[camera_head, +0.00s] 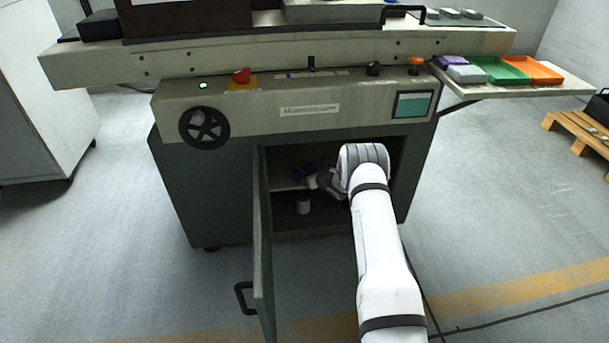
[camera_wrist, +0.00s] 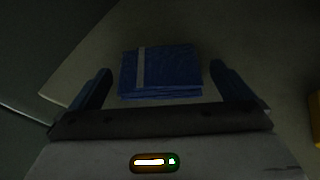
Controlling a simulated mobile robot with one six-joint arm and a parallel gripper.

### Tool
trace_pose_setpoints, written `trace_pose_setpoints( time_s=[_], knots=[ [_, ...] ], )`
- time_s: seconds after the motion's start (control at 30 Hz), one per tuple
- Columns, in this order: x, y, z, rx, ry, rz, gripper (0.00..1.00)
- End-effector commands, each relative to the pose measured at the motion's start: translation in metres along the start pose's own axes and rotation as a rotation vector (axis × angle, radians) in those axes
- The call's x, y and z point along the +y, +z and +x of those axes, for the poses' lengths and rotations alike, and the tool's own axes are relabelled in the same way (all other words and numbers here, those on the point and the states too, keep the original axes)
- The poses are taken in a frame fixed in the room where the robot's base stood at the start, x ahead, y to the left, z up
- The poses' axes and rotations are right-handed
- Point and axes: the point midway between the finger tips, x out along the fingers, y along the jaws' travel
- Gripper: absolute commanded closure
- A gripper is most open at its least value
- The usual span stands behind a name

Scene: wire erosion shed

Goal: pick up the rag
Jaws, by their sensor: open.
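The rag (camera_wrist: 172,72) is a folded blue cloth with a pale stripe near its left side. In the wrist view it lies on a dim shelf (camera_wrist: 255,40), between and just beyond the fingertips of my gripper (camera_wrist: 160,82). The gripper is open, with one dark finger on each side of the rag and a gap to each. In the head view my arm reaches into the open cabinet under the machine. A dark blue patch, likely the rag (camera_head: 303,171), shows there beside my wrist, partly hidden in shadow.
The cabinet door (camera_head: 262,240) stands open to the left of my arm. A yellow object (camera_wrist: 315,118) shows at the right edge of the wrist view. The machine's front panel (camera_head: 300,108) hangs above the opening.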

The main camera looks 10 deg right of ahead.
Motion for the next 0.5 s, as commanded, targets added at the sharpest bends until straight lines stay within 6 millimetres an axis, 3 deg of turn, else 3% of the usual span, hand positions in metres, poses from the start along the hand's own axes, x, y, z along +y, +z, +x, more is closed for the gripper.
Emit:
trace_pose_setpoints(
  time_s=[0.3,0.5],
  knots=[
    [0.0013,0.0012,0.0068,0.0,0.001,-0.001,0.0],
    [0.0018,0.0013,0.0068,0.0,0.002,-0.002,0.16]
  ],
)
